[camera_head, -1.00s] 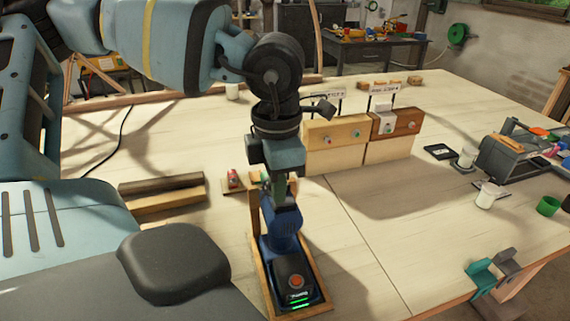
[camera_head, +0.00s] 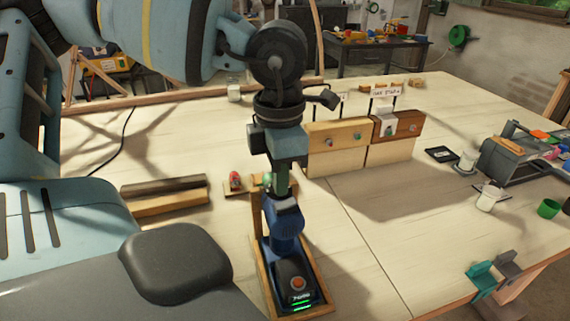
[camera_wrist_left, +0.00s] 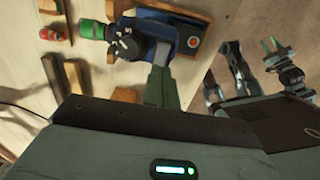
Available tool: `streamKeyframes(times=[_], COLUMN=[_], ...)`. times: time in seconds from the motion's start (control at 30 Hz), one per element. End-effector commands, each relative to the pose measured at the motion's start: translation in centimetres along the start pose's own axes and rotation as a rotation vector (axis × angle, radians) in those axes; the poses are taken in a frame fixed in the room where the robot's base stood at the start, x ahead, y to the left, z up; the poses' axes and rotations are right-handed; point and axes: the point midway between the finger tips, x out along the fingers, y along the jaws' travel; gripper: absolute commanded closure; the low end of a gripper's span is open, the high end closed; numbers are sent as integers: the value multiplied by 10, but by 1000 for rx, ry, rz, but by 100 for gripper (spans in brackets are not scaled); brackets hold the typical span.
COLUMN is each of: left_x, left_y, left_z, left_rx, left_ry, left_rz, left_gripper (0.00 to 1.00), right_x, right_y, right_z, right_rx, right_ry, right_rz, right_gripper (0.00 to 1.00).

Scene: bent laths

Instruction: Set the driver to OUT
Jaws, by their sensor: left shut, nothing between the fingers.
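The blue driver (camera_head: 287,226) lies in a wooden cradle (camera_head: 264,282), its black base with an orange disc and green lights toward me. The wrist view also shows the driver (camera_wrist_left: 188,38), with a dark ring and green chuck at its left. My left gripper (camera_head: 280,190) points down over the driver's chuck end, shut and empty. In the wrist view its grey-green fingers (camera_wrist_left: 160,84) overlap the driver's side. I cannot tell whether they touch it. The direction setting cannot be read.
Dark and light laths (camera_head: 165,195) lie left of the cradle, with a small red object (camera_head: 235,181) between. Wooden blocks with signs (camera_head: 338,134) stand behind. A grey rack (camera_head: 515,155) and green cup (camera_head: 549,208) are at the right.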

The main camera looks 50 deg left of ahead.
Motion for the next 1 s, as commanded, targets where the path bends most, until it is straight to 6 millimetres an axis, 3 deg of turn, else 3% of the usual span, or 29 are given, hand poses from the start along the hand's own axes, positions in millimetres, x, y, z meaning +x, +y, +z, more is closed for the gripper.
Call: streamKeyframes(times=[0.53,1.0], left_x=[-38,-42], left_y=[0,0], left_z=[0,0], left_rx=[-1,1], left_ry=[-2,1], left_rz=[1,0], left_gripper=[100,100], right_x=[-6,-3], right_y=[0,1], right_z=[-13,-19], right_rx=[-3,-5], right_ry=[20,32], right_rz=[2,4], right_gripper=[64,64])
